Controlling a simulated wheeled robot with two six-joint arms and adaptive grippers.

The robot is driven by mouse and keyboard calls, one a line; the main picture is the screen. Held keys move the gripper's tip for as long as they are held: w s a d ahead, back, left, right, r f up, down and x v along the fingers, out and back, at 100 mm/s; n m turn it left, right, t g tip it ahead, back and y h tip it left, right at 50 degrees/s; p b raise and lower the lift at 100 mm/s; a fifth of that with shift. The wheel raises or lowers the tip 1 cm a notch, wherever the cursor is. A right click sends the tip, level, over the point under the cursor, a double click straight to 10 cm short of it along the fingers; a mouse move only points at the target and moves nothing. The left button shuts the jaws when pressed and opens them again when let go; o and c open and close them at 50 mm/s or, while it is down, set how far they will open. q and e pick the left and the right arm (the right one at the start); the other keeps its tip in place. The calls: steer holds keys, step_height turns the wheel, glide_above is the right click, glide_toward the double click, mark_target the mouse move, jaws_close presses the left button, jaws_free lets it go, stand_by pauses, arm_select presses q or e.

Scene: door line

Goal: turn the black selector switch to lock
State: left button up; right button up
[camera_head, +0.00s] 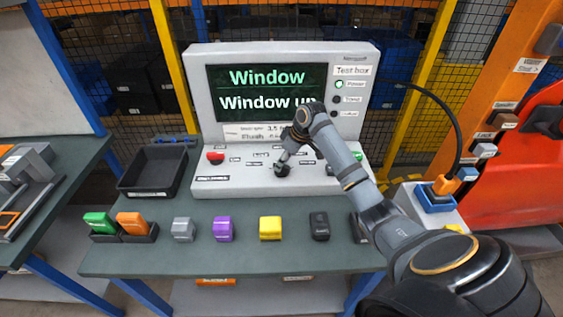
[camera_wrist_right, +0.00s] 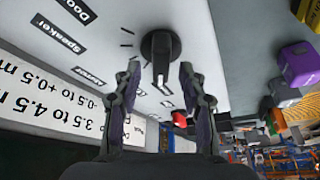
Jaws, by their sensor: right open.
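The black selector switch (camera_head: 282,170) sits on the sloped white panel of the test box (camera_head: 240,183), below its screen. In the right wrist view the switch (camera_wrist_right: 158,45) is a round black knob with a grip bar and a pale pointer end toward the bottom of the picture. Labels around it include "Speaker" and one starting "Doo"; I cannot read a lock label for certain. My right gripper (camera_head: 287,157) is at the switch; in the wrist view its open fingers (camera_wrist_right: 160,75) stand on either side of the bar's pointer end, apart from it. My left gripper is out of view.
The screen (camera_head: 265,90) reads "Window" and "Window up". A red button (camera_head: 215,157) is at the panel's left. A black tray (camera_head: 153,172) stands left of the box. Several coloured blocks, including a yellow one (camera_head: 270,228), line the bench front. A black cable arcs at right.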

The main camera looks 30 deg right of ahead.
steer(key=shift+w+a+f, duration=0.1)
steer(key=shift+f, duration=0.6)
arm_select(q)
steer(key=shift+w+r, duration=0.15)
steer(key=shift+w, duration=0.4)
arm_select(e)
steer(key=shift+w, duration=0.1)
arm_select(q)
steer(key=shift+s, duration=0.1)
arm_select(e)
jaws_close()
steer(key=shift+a+r+p, duration=0.1)
steer(key=shift+r+p, duration=0.05)
steer(key=shift+p, duration=0.35)
steer(key=m+h+p, duration=0.1)
steer(key=m+p, duration=0.2)
steer(key=p, duration=0.3)
steer(key=shift+r+m+t, duration=0.15)
steer(key=shift+m+t, duration=0.25)
arm_select(q)
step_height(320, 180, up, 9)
steer(key=p, duration=0.2)
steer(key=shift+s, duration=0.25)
arm_select(e)
steer(key=shift+f+m+h, duration=0.2)
steer(key=shift+m+h, duration=0.4)
steer(key=shift+m, duration=0.4)
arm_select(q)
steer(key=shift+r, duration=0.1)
